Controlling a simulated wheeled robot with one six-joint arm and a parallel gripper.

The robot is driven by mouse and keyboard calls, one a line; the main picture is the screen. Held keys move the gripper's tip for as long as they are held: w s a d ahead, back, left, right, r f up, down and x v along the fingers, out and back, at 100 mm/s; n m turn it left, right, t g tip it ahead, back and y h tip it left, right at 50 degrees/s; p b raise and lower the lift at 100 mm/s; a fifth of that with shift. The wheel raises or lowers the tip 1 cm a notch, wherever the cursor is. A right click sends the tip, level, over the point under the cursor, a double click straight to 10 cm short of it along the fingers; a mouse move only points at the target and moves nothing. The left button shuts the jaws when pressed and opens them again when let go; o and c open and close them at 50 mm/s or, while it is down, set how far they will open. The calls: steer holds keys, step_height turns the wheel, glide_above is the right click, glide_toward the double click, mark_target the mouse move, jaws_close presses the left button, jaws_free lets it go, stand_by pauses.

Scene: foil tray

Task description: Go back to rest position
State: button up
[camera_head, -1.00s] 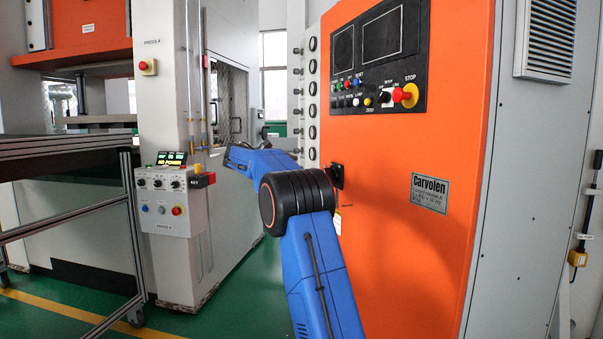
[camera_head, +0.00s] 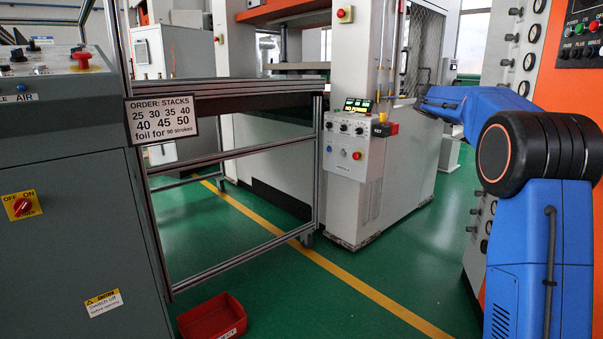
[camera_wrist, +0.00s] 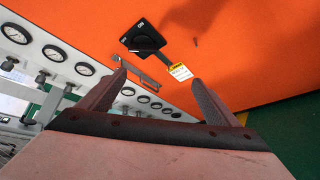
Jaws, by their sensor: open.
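My gripper (camera_wrist: 158,88) shows in the wrist view with its two fingers apart and nothing between them. It faces the orange cabinet (camera_wrist: 245,45), which carries a black rotary switch (camera_wrist: 143,38) and a small yellow-and-white tag (camera_wrist: 179,71). The fingertips appear apart from the switch. In the head view my blue arm is raised and bent at the right, and the gripper itself cannot be made out there.
A grey cabinet (camera_head: 75,210) and a metal frame with an order sign (camera_head: 162,118) stand at left. A red bin (camera_head: 212,318) lies on the floor. A control box (camera_head: 354,145) is mid-view. Green floor (camera_head: 300,290) is open between.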

steer(key=s+a+f+m+t+y, duration=0.1)
steer(key=s+a+f+m+y, duration=0.1)
steer(key=s+a+f, duration=0.4)
steer(key=s+a+f+m+t+y, duration=0.1)
steer(key=s+a+f+y, duration=0.3)
steer(key=s+a, duration=0.8)
steer(key=s+a+f+m+t+y, duration=0.1)
steer(key=s+a+f+y, duration=0.3)
steer(key=s, duration=1.6)
steer(key=a+f+m, duration=0.1)
steer(key=a+f, duration=0.3)
steer(key=a, duration=0.1)
steer(key=shift+s+a+m, duration=0.3)
steer(key=shift+s, duration=0.1)
steer(key=shift+o, duration=1.2)
steer(key=s+a+f+m+t+y, duration=0.1)
steer(key=s+a+f+m+y, duration=0.1)
steer(key=s+a+f, duration=0.5)
steer(key=s+f+y, duration=0.1)
steer(key=s+f, duration=0.2)
steer(key=s, duration=0.1)
steer(key=shift+s+a+f, duration=0.15)
steer(key=shift+s+a, duration=0.15)
steer(key=shift+s, duration=0.05)
steer(key=shift+o, duration=0.8)
steer(key=shift+s+f+m, duration=0.1)
steer(key=shift+f+m, duration=0.05)
steer(key=shift+m, duration=0.15)
